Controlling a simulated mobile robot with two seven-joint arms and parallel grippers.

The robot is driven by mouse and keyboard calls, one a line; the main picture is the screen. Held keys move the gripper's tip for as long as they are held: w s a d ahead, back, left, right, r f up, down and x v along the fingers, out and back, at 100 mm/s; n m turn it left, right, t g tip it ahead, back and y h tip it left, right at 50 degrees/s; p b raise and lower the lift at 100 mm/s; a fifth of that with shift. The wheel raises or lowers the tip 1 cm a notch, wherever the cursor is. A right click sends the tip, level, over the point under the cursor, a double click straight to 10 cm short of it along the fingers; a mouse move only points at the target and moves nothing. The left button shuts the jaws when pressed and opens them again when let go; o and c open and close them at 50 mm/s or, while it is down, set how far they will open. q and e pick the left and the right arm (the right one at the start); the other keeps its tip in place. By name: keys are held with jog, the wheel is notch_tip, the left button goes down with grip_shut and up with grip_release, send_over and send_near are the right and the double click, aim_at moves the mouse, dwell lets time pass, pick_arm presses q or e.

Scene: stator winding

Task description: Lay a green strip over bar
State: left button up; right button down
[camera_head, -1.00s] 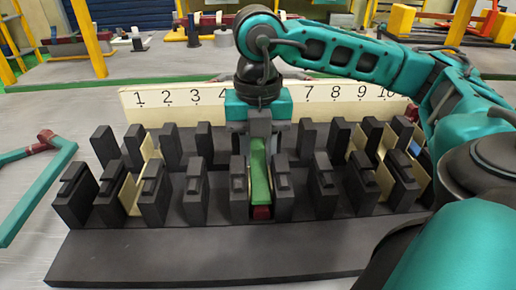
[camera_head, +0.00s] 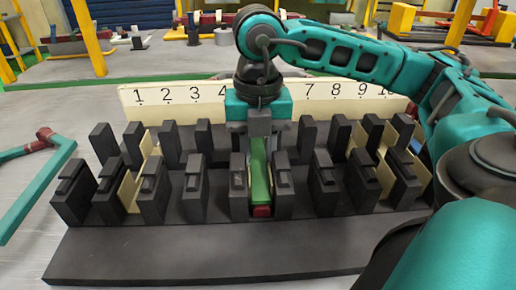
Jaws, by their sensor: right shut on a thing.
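The green strip (camera_head: 260,178) lies lengthwise in a gap between dark blocks near the middle of the black stator fixture (camera_head: 190,250). A red end (camera_head: 262,211) shows just below the strip's near end, probably part of the bar under it; the rest of the bar is hidden. My right gripper (camera_head: 259,132) points down over the strip's far end and is shut on it. Its fingertips are partly hidden by the blocks and the gripper body. My left gripper is not in view.
Dark upright blocks (camera_head: 152,190) stand in two rows on both sides of the strip. Cream plates (camera_head: 131,190) stand between some of them. A cream number board (camera_head: 180,100) is behind. A teal bar with a red part (camera_head: 38,180) is at left.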

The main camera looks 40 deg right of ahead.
aim_at(258, 161)
jog(key=shift+f, duration=0.2)
dwell(0.3)
jog(key=c, duration=0.7)
grip_release()
jog(key=shift+c, duration=0.2)
jog(key=shift+r, duration=0.2)
jog(key=shift+r+p, duration=0.35)
jog(key=shift+r, duration=0.15)
jog(key=shift+r, duration=0.1)
notch_tip(258, 161, up, 8)
jog(key=p, duration=0.6)
jog(key=shift+f, duration=0.25)
